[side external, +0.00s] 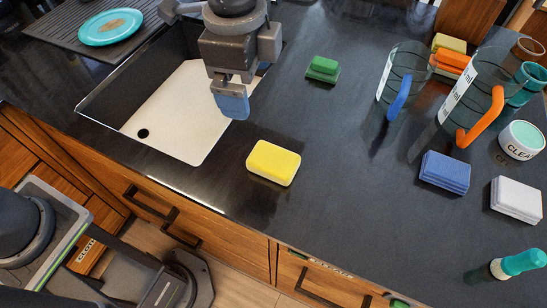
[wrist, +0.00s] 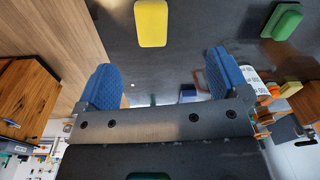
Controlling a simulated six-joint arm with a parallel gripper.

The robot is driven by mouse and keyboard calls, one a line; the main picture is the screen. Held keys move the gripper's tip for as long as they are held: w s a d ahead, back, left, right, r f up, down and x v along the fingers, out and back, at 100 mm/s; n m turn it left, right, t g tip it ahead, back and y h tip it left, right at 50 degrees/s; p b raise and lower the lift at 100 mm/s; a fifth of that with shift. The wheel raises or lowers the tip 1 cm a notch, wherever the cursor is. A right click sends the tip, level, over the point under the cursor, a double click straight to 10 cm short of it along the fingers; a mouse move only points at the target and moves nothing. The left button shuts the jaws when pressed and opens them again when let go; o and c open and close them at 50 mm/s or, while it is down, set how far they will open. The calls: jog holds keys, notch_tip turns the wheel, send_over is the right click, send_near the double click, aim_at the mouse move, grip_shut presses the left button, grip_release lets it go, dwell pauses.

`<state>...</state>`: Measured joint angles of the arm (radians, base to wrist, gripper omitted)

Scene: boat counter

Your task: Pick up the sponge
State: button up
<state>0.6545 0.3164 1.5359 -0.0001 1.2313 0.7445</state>
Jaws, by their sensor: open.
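A yellow sponge (side external: 273,163) with a pale underside lies flat on the dark counter near its front edge, to the right of the sink. It also shows in the wrist view (wrist: 151,22) at the top, beyond my fingertips. My gripper (side external: 231,104) hangs over the right part of the sink in the side external view, up and left of the yellow sponge and apart from it. In the wrist view my blue-padded fingers (wrist: 160,78) are spread wide with nothing between them. Other sponge-like blocks are green (side external: 323,68), blue (side external: 445,171) and white (side external: 516,199).
The sink (side external: 168,125) is sunk into the counter. A teal plate (side external: 110,27) lies on a drying mat at the back left. Clear measuring jugs with blue (side external: 399,98) and orange (side external: 481,118) handles stand at right. The counter around the yellow sponge is clear.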

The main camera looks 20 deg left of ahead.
jog(key=m, duration=0.2)
send_over(273, 158)
notch_tip(273, 158, down, 3)
notch_tip(273, 158, down, 8)
jog(key=shift+w+d+r, duration=0.15)
jog(key=shift+f, duration=2.85)
jog(key=shift+c, duration=0.2)
jog(key=c, duration=0.9)
jog(key=shift+r, duration=0.15)
jog(key=shift+c, duration=0.2)
